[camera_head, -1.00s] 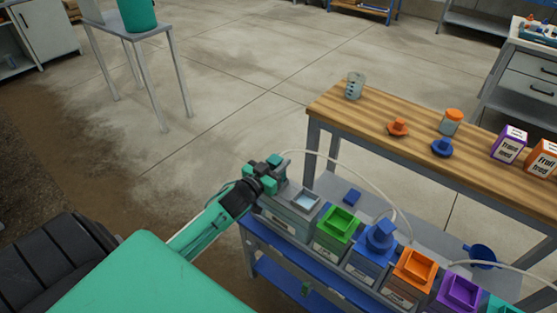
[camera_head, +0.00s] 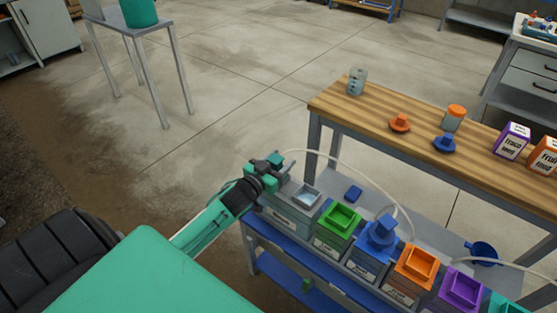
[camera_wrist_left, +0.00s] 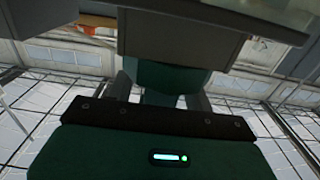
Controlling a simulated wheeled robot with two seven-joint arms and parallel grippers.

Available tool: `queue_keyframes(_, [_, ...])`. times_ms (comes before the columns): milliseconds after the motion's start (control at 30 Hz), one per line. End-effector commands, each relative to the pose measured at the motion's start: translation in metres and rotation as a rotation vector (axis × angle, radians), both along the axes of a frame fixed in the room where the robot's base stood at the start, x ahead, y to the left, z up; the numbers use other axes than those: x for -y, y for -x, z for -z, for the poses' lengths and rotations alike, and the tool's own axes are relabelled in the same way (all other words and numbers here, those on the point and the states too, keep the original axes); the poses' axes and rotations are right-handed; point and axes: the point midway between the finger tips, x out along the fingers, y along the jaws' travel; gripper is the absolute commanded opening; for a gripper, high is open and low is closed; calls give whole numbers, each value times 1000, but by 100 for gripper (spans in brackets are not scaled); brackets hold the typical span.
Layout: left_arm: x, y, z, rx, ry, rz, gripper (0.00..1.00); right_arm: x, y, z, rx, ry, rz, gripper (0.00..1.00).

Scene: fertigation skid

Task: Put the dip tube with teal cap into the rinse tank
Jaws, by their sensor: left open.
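My left gripper (camera_head: 267,169) is at the left end of the tank row, beside a grey tank (camera_head: 288,217) with a pale opening, apparently the rinse tank; its label is too small to read. In the left wrist view my gripper (camera_wrist_left: 163,98) is open, with a dark teal block (camera_wrist_left: 165,74) between its fingers, apparently the teal cap of the dip tube. A grey box-shaped body (camera_wrist_left: 180,42) is just beyond. The tube below the cap is hidden, so I cannot tell whether it is inside the tank. My right gripper is not in view.
A green-topped tank (camera_head: 339,220), a blue-capped tank, an orange one and a purple one continue the row to the right. A pale hose (camera_head: 350,171) arches over from near my gripper. A wooden bench (camera_head: 400,112) stands behind.

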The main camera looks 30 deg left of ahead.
Motion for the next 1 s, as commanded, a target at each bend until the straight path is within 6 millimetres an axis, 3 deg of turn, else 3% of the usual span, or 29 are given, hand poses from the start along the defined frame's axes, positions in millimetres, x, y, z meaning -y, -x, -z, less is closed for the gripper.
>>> queue_keyframes(267, [-1, 20, 1, -2, 1, 0, 52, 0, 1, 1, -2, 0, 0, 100])
queue_keyframes(700, [-7, 95, 1, -3, 1, 0, 52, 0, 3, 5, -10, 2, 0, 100])
queue_keyframes(1000, [-10, 130, 1, -1, 0, 0, 52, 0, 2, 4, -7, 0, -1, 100])
